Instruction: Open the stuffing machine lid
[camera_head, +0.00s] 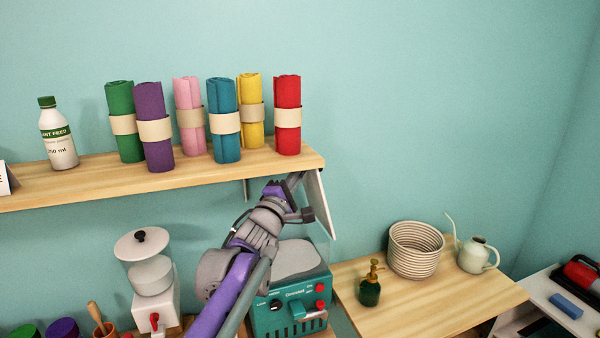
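My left gripper (299,198) is beside this panel's upper part, high above the teal box. Its fingers are too small and overlapped to tell whether they are open or shut. My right gripper is out of view.
A wooden shelf (230,171) with several fabric rolls and a bottle (58,134) hangs close above my gripper. A white dispenser (150,275) stands left of the machine. A spray bottle (370,284), basket (415,250) and watering can (477,256) stand on the right table (440,306).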

